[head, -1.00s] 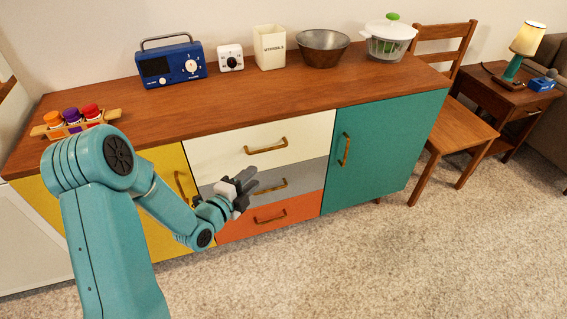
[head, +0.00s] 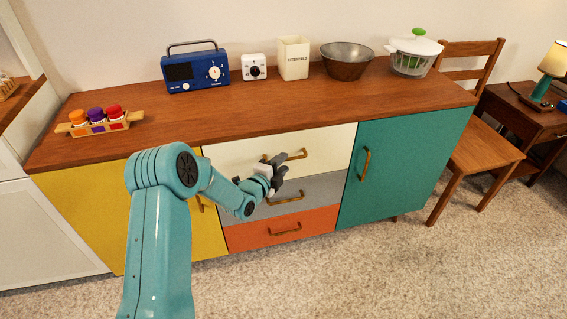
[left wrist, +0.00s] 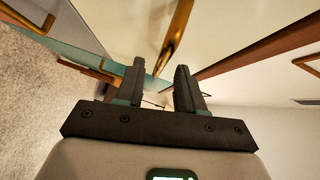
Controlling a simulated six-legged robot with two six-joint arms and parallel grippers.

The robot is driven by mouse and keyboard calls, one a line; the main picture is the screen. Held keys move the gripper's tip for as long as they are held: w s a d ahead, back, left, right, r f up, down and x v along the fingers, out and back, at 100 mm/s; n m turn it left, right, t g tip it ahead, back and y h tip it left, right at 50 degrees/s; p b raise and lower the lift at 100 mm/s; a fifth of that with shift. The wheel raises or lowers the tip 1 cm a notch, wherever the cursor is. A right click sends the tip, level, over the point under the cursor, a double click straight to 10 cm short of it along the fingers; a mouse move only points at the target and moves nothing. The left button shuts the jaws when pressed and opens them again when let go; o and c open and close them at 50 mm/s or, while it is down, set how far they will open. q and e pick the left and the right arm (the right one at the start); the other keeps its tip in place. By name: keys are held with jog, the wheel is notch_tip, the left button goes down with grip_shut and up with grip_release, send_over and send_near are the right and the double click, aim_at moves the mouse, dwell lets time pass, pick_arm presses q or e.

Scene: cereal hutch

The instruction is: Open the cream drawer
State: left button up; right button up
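The cream drawer (head: 325,143) is the top one of the middle stack and looks closed. Its brass handle (head: 292,156) runs along its front, partly hidden behind my left gripper. My right gripper is not in view.
Below are a grey drawer (head: 325,186) and an orange drawer (head: 315,223). A yellow door (head: 90,215) is left, a teal door (head: 405,165) right. The wooden top holds a blue radio (head: 195,72), a timer, a canister, a bowl and a salad spinner. A chair (head: 475,150) stands right.

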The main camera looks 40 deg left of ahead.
pick_arm(q)
jog(key=shift+w+f, duration=0.1)
jog(key=shift+w, duration=0.65)
grip_shut()
jog(key=shift+d, duration=0.1)
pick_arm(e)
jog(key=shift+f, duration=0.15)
